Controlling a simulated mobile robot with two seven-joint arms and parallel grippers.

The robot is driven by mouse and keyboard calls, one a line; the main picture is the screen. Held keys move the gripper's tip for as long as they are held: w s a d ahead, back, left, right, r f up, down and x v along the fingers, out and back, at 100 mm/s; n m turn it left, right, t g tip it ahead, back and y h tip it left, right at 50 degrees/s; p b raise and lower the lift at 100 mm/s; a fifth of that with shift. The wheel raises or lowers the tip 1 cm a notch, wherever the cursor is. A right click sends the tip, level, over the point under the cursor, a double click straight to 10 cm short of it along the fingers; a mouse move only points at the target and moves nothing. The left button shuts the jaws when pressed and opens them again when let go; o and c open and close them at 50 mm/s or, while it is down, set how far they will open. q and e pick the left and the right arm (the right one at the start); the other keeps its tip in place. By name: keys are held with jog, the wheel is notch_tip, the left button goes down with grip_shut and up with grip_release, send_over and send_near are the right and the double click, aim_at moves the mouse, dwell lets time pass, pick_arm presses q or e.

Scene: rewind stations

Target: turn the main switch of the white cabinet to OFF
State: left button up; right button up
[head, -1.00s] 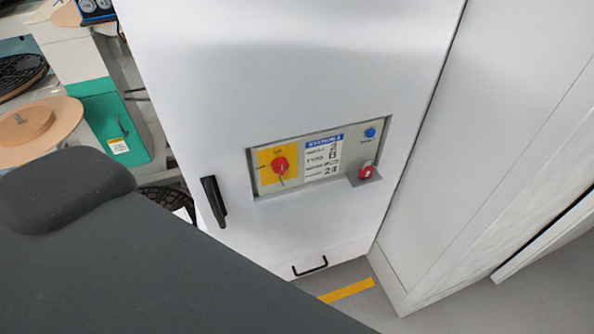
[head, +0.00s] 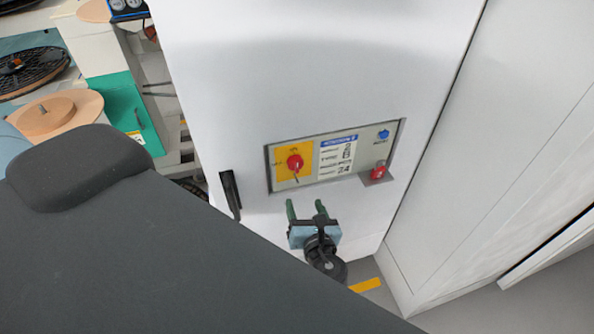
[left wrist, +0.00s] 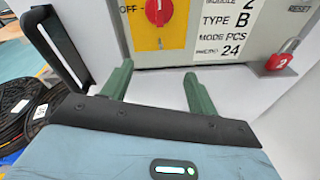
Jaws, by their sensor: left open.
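The white cabinet (head: 230,90) stands in the middle of the head view with a recessed control panel. Its main switch (head: 295,162) is a red rotary knob on a yellow plate at the panel's left. In the left wrist view the red knob (left wrist: 159,12) shows at the top, with its pale pointer down and "OFF" printed to its left. My left gripper (head: 306,208) is open and empty, just below the panel and the switch. Its two green fingers (left wrist: 160,85) point up toward the panel, apart from the knob. My right gripper is not in view.
A red padlock (head: 378,172) hangs at the panel's lower right, below a blue reset button (head: 383,134). A black door handle (head: 230,194) stands left of the panel. Reels and a green box (head: 125,105) are at the left. A grey cabinet (head: 500,150) stands at the right.

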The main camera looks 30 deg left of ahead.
pick_arm(q)
jog(key=m+y, duration=0.1)
jog(key=y, duration=0.1)
send_near(297, 169)
jog(key=a, duration=0.1)
jog(key=shift+w+x, duration=0.25)
jog(key=shift+x, duration=3.9)
jog(key=shift+d, duration=0.2)
jog(key=c, duration=1)
